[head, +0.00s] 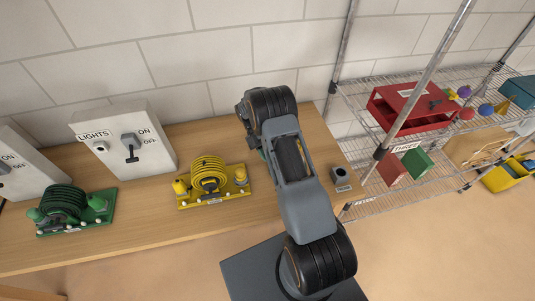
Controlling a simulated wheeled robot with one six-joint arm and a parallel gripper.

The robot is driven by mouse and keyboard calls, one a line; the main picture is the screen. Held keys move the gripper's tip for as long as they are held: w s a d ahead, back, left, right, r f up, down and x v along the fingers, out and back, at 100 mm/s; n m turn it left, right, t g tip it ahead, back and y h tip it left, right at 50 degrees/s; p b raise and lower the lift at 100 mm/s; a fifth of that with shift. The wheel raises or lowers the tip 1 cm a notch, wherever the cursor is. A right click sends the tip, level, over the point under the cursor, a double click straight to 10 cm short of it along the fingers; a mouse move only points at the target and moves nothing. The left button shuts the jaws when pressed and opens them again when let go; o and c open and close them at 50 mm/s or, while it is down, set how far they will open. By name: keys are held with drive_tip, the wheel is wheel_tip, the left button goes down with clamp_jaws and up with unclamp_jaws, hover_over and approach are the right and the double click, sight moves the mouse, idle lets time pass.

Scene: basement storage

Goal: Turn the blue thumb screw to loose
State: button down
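No blue thumb screw shows clearly in the head view. My arm stands across the right part of the wooden bench (144,231) and covers what lies behind it. A small bit of dark teal shows at the arm's left edge, too little to tell what it is. My gripper is hidden behind my own arm, so its fingers and anything between them do not show.
A green coil unit (66,203) and a yellow coil unit (209,172) sit on the bench. Behind them stands a LIGHTS switch box (120,135). A small grey block (341,176) is near the bench's right end. A wire shelf (440,143) holds a red toolbox (408,107).

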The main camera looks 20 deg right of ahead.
drive_tip(key=shift+n, duration=0.3)
idle(0.4)
drive_tip(key=c, duration=1.1)
unclamp_jaws()
